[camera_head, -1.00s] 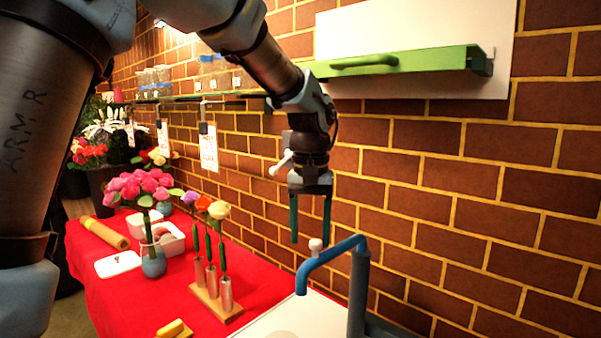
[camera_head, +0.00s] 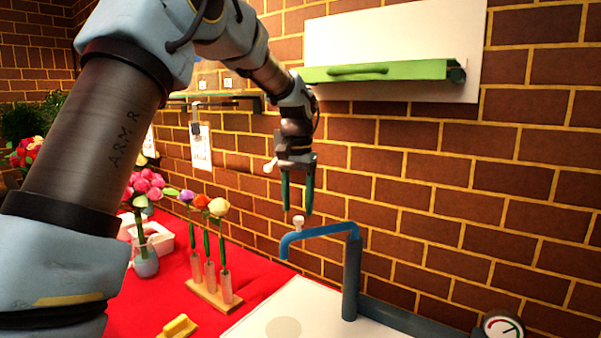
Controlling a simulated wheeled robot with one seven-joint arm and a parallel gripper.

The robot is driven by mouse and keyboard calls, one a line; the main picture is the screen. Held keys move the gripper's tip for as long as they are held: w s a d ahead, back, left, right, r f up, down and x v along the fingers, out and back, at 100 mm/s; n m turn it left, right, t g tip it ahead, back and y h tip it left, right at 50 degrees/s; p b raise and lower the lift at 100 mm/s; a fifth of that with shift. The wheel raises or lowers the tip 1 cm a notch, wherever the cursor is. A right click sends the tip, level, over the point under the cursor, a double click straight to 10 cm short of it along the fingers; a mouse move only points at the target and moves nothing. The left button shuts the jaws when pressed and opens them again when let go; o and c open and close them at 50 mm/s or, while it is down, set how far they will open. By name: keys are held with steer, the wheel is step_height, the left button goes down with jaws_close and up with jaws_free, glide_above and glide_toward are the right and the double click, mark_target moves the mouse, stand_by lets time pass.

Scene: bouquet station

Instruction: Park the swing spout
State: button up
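The blue swing spout (camera_head: 318,231) sits on a dark upright post (camera_head: 351,278) over a white board (camera_head: 290,309). Its arm reaches left from the post and its tip bends down. A small pale knob (camera_head: 298,222) shows at the spout's far side; I cannot tell whether it is fixed to it. My gripper (camera_head: 297,208) points down above the spout's left part. Its two dark green fingers are apart with nothing between them. The fingertips look a little above the knob, and I see no contact.
A wooden stand (camera_head: 215,298) with several flowers in tubes stands left on the red cloth (camera_head: 258,277). A yellow block (camera_head: 178,326) lies in front. A gauge (camera_head: 502,325) is at lower right.

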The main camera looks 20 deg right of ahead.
step_height(320, 180, up, 8)
steer(key=b, duration=0.1)
stand_by(0.4)
steer(key=shift+f, duration=0.1)
